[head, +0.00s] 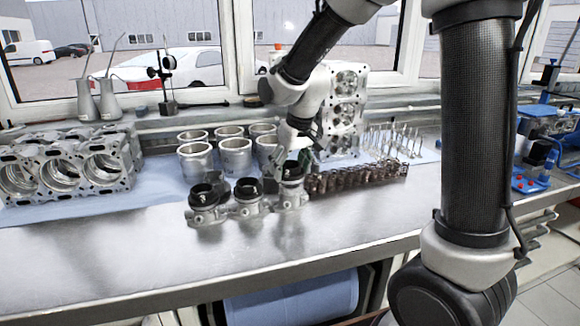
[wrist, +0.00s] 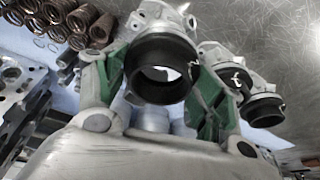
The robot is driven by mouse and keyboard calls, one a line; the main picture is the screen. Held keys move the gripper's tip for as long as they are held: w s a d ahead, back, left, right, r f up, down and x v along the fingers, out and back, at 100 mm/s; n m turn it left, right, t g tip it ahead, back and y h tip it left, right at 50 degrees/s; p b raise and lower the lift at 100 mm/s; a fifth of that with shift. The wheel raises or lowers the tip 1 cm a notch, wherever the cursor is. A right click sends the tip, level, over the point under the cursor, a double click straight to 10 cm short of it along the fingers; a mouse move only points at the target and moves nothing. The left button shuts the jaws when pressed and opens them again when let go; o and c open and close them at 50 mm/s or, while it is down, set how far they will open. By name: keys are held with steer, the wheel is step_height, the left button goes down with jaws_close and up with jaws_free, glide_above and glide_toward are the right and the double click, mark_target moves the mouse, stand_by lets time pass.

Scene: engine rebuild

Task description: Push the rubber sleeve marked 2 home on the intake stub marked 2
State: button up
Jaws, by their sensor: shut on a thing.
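My gripper (wrist: 162,82) has green-padded fingers shut on a black rubber sleeve (wrist: 160,62), one finger on each side. In the head view this sleeve (head: 291,174) is upright at the top of the rightmost of three grey intake stubs (head: 290,197). The wrist view shows the grey stub body (wrist: 158,18) just beyond it; I cannot tell how far the sleeve sits over the stub. Two more black sleeves, the middle one (head: 248,186) and the left one (head: 204,195), sit on the other two stubs. They bear pale marks. I cannot read any number.
A dark rack of coiled springs (head: 355,180) stands close to the right of the stubs. Several metal cylinder liners (head: 196,160) stand behind them. An engine block (head: 75,165) lies at the left, and a cylinder head (head: 346,110) stands behind. The bench front is clear.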

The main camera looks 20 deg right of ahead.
steer(key=shift+f, duration=0.75)
stand_by(0.7)
steer(key=shift+f, duration=0.25)
stand_by(0.3)
steer(key=shift+o, duration=1)
steer(key=shift+c, duration=0.8)
